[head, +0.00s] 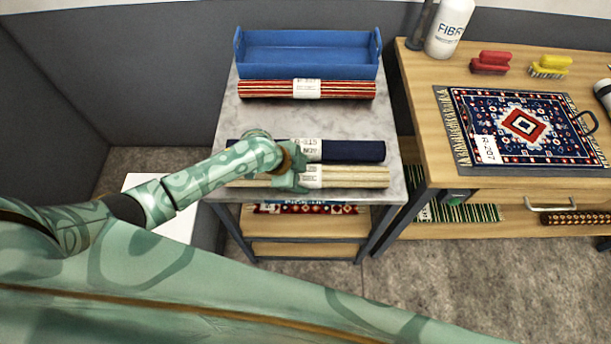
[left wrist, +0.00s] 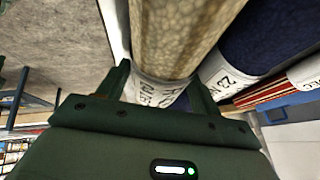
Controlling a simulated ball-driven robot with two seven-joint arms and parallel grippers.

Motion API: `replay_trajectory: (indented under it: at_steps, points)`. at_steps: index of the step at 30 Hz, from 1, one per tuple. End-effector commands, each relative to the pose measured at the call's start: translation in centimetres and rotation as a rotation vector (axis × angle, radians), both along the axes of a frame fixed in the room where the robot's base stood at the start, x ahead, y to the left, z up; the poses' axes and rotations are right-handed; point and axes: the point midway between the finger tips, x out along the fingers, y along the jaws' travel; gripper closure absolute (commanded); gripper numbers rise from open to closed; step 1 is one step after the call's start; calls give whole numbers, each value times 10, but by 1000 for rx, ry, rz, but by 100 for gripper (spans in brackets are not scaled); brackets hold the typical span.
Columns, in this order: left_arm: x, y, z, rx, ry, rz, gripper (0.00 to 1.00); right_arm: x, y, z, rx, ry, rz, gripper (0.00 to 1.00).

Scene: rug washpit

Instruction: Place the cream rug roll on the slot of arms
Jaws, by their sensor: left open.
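The cream rug roll (head: 355,177) lies along the front edge of the grey-topped table, with a white paper label around its middle. My left gripper (head: 297,180) is at the roll, just left of the label. In the left wrist view the cream roll (left wrist: 175,35) runs between the two open fingers of the left gripper (left wrist: 162,88), with its label close to them. I cannot tell whether the fingers touch it. I cannot make out a slot of arms in either view. My right gripper is not in view.
A navy roll (head: 355,151) lies close behind the cream one. A red striped roll (head: 350,89) and a blue tray (head: 308,55) are farther back. The grey tabletop (head: 300,120) between is clear. A wooden bench (head: 425,110) with a patterned rug (head: 555,120) and brushes stands right.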

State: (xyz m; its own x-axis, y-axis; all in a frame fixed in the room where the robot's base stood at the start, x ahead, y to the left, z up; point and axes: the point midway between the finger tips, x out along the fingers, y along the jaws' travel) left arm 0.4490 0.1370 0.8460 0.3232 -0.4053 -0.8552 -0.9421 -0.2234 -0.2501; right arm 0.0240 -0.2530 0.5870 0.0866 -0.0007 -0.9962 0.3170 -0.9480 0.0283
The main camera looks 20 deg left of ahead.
Motion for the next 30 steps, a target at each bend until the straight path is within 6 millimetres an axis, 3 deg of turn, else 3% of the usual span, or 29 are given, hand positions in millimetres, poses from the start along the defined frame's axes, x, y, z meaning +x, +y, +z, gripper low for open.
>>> replay_trajectory:
  at_steps: [3, 9, 11, 20, 25, 30]
  points:
    - [0, 0, 1, 0, -1, 0, 35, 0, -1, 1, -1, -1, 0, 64]
    - [0, 0, 1, 0, -1, 0, 85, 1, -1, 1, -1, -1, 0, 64]
    - [1, 0, 2, -2, -2, 0, 91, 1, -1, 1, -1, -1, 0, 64]
    - [1, 0, 10, -2, -5, -2, 91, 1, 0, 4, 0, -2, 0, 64]
    - [1, 0, 35, -1, -7, -2, 91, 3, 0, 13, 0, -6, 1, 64]
    - [-7, -30, 73, -7, -7, -5, 91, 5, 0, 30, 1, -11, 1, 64]
